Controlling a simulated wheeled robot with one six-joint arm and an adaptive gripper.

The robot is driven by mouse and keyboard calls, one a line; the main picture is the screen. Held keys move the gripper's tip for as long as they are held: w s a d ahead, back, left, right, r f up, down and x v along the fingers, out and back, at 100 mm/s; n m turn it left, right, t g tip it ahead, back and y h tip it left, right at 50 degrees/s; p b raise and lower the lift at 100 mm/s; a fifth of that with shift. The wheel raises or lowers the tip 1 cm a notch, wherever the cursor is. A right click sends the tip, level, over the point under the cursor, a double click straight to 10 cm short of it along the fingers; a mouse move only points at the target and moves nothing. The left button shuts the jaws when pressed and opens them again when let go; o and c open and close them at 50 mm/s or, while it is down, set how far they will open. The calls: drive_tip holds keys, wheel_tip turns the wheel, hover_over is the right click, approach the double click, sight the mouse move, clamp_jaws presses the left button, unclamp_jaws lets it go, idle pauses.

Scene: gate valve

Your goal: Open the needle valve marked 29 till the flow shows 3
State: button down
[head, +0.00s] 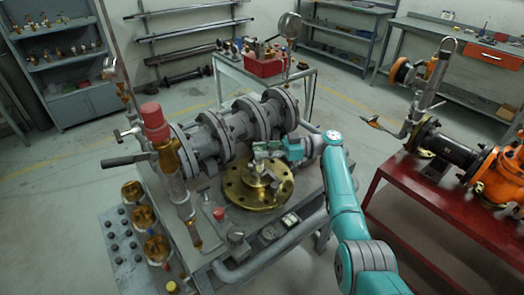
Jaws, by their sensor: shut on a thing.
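My gripper (266,151) reaches in from the right over a round brass flange (243,194) with bolt holes. It is shut on a small part at the top of the flange's raised hub, seemingly a valve handle. The fingers largely hide this part, and its shape is too small to make out. No number 29 is legible on it. Small dial-like fittings (269,233) and a white-faced box (291,219) sit in front of the flange. I cannot read any flow value on them.
A grey flanged pipe (208,140) runs behind the flange. A red-capped brass valve (154,122) and a black lever (128,160) stand at its left. Brass fittings (158,247) line the left tray. A red bench (438,205) with orange valves is at right.

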drive_tip(key=shift+n+g, duration=0.8)
drive_tip(key=shift+g, duration=0.4)
drive_tip(key=shift+f, duration=0.1)
drive_tip(key=c, duration=0.8)
unclamp_jaws()
drive_tip(key=shift+w, duration=0.1)
wheel_tip(320, 180, up, 10)
drive_tip(key=shift+r, duration=0.1)
